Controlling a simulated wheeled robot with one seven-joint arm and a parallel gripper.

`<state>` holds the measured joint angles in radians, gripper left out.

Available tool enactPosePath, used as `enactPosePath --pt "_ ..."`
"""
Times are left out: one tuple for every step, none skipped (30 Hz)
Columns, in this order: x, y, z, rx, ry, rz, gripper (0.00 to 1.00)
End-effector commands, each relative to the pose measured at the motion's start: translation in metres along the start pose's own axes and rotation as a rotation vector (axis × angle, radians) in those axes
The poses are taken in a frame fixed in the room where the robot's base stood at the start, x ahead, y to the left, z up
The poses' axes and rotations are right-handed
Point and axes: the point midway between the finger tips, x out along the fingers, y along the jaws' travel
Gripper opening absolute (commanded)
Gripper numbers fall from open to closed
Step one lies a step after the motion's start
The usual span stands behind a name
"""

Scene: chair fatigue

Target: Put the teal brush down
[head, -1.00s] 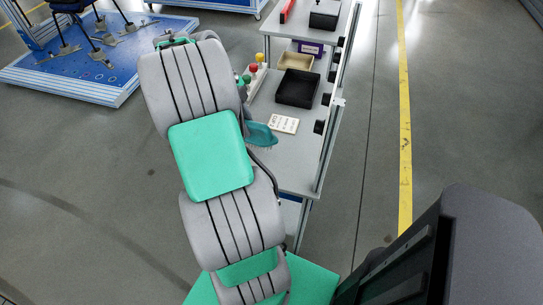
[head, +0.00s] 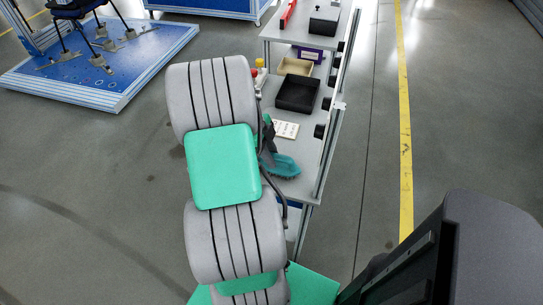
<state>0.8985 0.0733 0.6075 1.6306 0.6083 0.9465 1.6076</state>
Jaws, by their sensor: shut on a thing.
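The teal brush (head: 282,166) shows at the right side of my arm, over the near left part of the grey bench top (head: 303,188). My gripper (head: 267,148) is shut on the brush, and the arm hides much of the gripper and the brush's handle. The brush's bristle end points right. I cannot tell whether the brush touches the bench top or hangs just above it.
A white card (head: 286,130) lies just beyond the brush. A black tray (head: 297,93) and a tan tray (head: 295,67) stand farther back. A yellow-topped item (head: 260,64) stands at the left edge. The bench's near right corner is clear.

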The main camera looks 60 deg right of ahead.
Motion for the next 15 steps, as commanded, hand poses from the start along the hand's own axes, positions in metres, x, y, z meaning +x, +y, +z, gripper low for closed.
enactPosePath --pt "0.0007 -0.0001 0.0004 0.000 0.000 0.000 0.26" --pt "0.0004 0.0000 0.0003 0.000 0.000 0.000 0.28" --pt "0.0003 0.0000 0.0002 0.000 0.000 0.000 0.32" --pt "0.0003 0.0000 0.0002 0.000 0.000 0.000 0.34" --pt "0.0003 0.0000 0.0002 0.000 0.000 0.000 0.36" --pt "0.0003 0.0000 0.0002 0.000 0.000 0.000 0.40" --pt "0.0003 0.0000 0.0002 0.000 0.000 0.000 0.42" --pt "0.0002 0.0000 0.0002 0.000 0.000 0.000 0.45" --pt "0.0002 0.0000 0.0002 0.000 0.000 0.000 0.45" --pt "0.0002 0.0000 0.0002 0.000 0.000 0.000 0.45" --pt "0.0002 0.0000 0.0002 0.000 0.000 0.000 0.45" --pt "0.0002 0.0000 0.0003 -0.001 0.000 0.000 0.45" --pt "0.0002 0.0000 0.0002 -0.001 0.000 0.000 0.45" --pt "0.0002 0.0000 0.0002 -0.001 0.000 0.000 0.45" --pt "-0.0006 0.0000 0.0000 -0.001 0.000 0.000 0.45"
